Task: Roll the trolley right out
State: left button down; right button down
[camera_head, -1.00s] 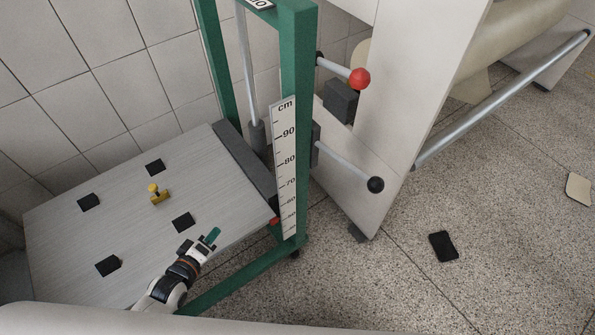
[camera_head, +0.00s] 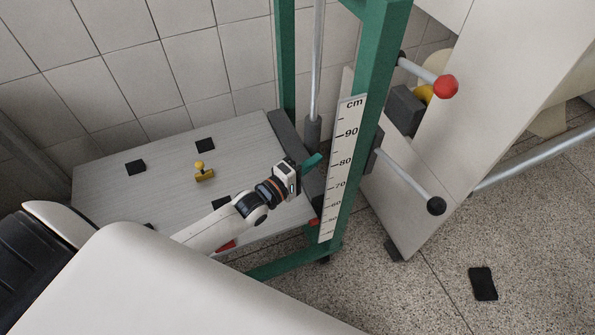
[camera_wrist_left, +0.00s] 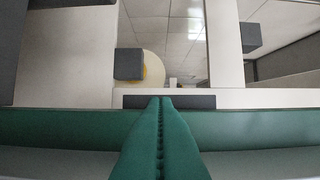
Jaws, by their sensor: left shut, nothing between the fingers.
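The trolley has a green upright frame (camera_head: 382,70) with a cm scale (camera_head: 342,165) and a pale flat platform (camera_head: 105,185) to its left. A yellow knobbed piece (camera_head: 204,174) and several black pads lie on the platform. My left gripper (camera_head: 313,160) is shut and empty, its teal fingers pointing toward the green upright beside the scale. In the left wrist view the shut fingers (camera_wrist_left: 161,105) overlap a green bar (camera_wrist_left: 60,125) of the frame; I cannot tell whether they touch it. My right gripper is not in view.
Right of the trolley stands a pale panel (camera_head: 470,110) with a red-knobbed lever (camera_head: 445,87) and a black-knobbed lever (camera_head: 436,206). A black flat object (camera_head: 483,283) lies on the speckled floor. A tiled wall (camera_head: 190,60) closes the back.

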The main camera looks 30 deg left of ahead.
pick_arm(q)
jog(key=s+d, duration=0.1)
jog(key=s+d+p, duration=0.1)
jog(key=d, duration=0.1)
jog(key=shift+s+d, duration=0.1)
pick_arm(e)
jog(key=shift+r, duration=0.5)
